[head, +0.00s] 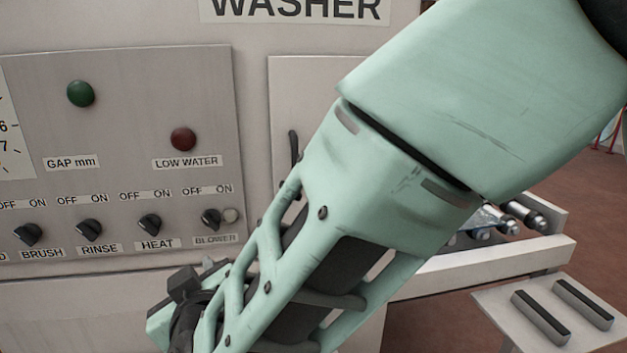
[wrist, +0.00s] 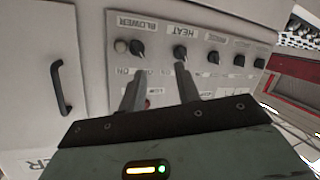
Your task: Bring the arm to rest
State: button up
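My arm (head: 400,180) crosses the head view from the upper right to the lower left, in front of the washer panel. My gripper (wrist: 160,72) shows in the wrist view with its two fingers apart and nothing between them. The fingers point at the panel, near the BLOWER knob (wrist: 137,48) and the HEAT knob (wrist: 180,51). I cannot tell whether a fingertip touches the panel. In the head view the fingers cannot be made out.
The panel (head: 130,130) carries a green lamp (head: 80,94), a red LOW WATER lamp (head: 183,139) and a row of black knobs. A cabinet door with a dark handle (wrist: 60,87) stands beside it. A pale table (head: 490,305) with two dark-topped bars is at the lower right.

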jog(key=s+d+f+g+h, duration=0.1)
jog(key=s+d+g, duration=0.3)
jog(key=d, duration=0.7)
jog(key=s+d+f+m+g+h, duration=0.1)
jog(key=s+d+g+h, duration=0.2)
jog(key=s+d, duration=0.3)
jog(key=s+d+f+m+g+h, duration=0.1)
jog(key=s+d+g, duration=0.4)
jog(key=d, duration=1)
jog(key=shift+d+f+g+h, duration=0.3)
jog(key=shift+f+g+h, duration=0.25)
jog(key=shift+h, duration=0.45)
jog(key=shift+a+r, duration=0.1)
jog(key=shift+a, duration=0.05)
